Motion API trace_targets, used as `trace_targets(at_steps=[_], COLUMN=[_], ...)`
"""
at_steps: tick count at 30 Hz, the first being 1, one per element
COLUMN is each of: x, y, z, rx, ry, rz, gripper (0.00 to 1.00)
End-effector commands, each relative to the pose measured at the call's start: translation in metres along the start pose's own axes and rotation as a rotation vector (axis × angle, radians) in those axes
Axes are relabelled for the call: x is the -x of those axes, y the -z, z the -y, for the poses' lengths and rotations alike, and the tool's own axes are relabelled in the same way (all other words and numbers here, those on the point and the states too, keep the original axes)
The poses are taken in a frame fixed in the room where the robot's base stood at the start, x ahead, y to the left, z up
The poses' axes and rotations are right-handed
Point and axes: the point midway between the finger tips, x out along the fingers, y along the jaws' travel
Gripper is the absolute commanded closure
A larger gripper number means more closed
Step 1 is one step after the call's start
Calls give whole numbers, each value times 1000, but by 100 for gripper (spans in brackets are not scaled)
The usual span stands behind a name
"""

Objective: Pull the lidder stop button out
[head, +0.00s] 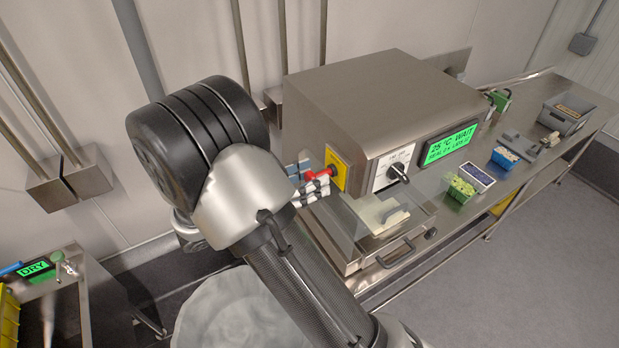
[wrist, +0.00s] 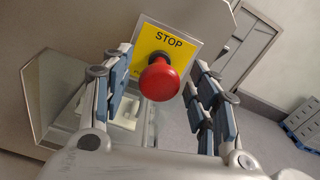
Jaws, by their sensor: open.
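The lidder stop button is a red mushroom knob on a yellow plate marked STOP. In the wrist view the red knob (wrist: 159,79) sits centred between my open fingers, with the yellow plate (wrist: 166,48) behind it. In the head view the knob (head: 318,174) shows at the left end of the steel lidder (head: 380,100), on its yellow plate (head: 337,167). My gripper (wrist: 160,95) is open, a finger on each side of the knob, with gaps visible on both sides. It also shows in the head view (head: 308,183), partly hidden behind my arm. I cannot tell the exact depth of the fingertips relative to the knob.
A black rotary switch (head: 397,172) and a green display (head: 449,143) are on the lidder's front. A clear guard (head: 352,226) sits below the button. Small trays (head: 461,189) and a grey bin (head: 566,113) stand on the bench to the right. Floor at right is clear.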

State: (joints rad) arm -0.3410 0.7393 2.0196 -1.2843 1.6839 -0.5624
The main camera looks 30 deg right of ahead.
Motion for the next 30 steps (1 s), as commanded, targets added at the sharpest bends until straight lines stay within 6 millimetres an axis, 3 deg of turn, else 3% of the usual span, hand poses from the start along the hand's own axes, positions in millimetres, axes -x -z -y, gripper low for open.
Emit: trace_targets(at_steps=[16,21,30], x=[101,115,117], y=[0,0,0], z=[0,0,0], rx=[-1,0,1], ry=[-4,-2,-1], rz=[1,0,0], gripper=[46,46,46])
